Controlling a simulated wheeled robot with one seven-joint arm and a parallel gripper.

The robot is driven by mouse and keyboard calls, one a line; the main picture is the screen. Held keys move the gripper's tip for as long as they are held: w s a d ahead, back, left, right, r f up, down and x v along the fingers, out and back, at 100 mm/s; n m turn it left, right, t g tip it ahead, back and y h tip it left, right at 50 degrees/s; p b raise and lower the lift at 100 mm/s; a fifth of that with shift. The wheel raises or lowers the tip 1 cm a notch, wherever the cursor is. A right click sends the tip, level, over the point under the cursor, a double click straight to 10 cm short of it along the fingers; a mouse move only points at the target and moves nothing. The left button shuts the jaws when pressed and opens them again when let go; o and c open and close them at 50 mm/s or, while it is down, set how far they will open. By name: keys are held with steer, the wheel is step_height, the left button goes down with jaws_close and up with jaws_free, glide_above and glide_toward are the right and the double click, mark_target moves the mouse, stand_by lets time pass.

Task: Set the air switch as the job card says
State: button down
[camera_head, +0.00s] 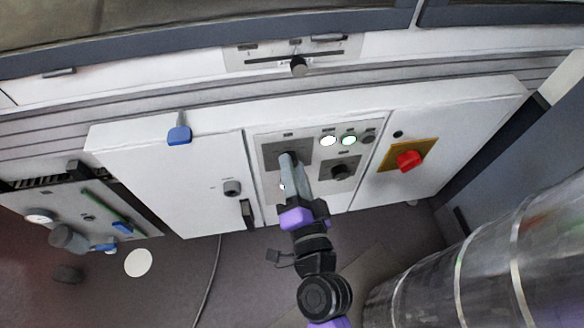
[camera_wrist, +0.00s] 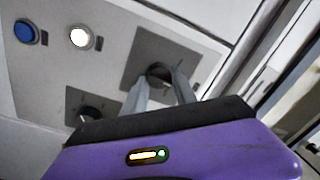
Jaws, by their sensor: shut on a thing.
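My gripper (camera_head: 287,158) reaches down to the larger grey square plate (camera_head: 269,147) on the white control panel. In the wrist view its two grey fingers (camera_wrist: 160,90) are shut on a dark round switch knob (camera_wrist: 159,72) on that plate. The fingers hide much of this knob, so its setting cannot be read. A second dark knob (camera_head: 340,172) sits on a smaller grey plate beside it; it also shows in the wrist view (camera_wrist: 90,114). The labels are too small to tell which is the air switch. I see no readable job card.
White and green-rimmed lamps (camera_head: 328,140) sit above the second knob. A red rotary switch (camera_head: 408,160) on a yellow plate is to the right. A cabinet door handle (camera_head: 247,213) and a round lock (camera_head: 232,187) are to the left. A slider knob (camera_head: 298,66) is above.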

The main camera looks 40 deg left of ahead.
steer(key=shift+s+a+r+y, duration=0.2)
steer(key=shift+s+a+y, duration=0.1)
steer(key=shift+s+a, duration=0.1)
steer(key=c, duration=1)
jaws_free()
steer(key=shift+w, duration=0.1)
steer(key=shift+d, duration=0.15)
steer(key=b+v, duration=0.1)
steer(key=v, duration=0.6)
steer(key=shift+s+d+b, duration=0.25)
steer(key=shift+b, duration=0.05)
steer(key=shift+r, duration=0.15)
